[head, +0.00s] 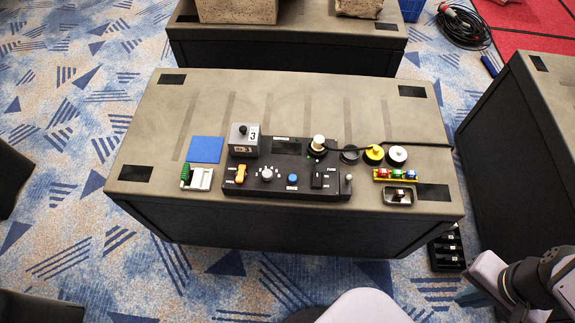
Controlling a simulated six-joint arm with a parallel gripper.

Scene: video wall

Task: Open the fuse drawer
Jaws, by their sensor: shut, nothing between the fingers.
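A black control panel (280,182) lies on the front half of the grey table. A small dark block (317,180) sits on its right part, by small white lettering that seems to read FUSE. I take this for the fuse drawer; it is too small to tell how far it stands out. A blue button (292,180), a grey knob (267,172) and an orange switch (240,173) are to its left. A small grey knob (348,178) is just right of it. My gripper is not in view; only links of my arm show at the lower right.
A cream-topped plug (318,142) stands behind the block, with a black cable (420,145) running right. A grey numbered box (244,139), blue pad (206,149), yellow rack (396,174) and metal tray (399,195) surround the panel. The table (200,95) is mostly clear behind.

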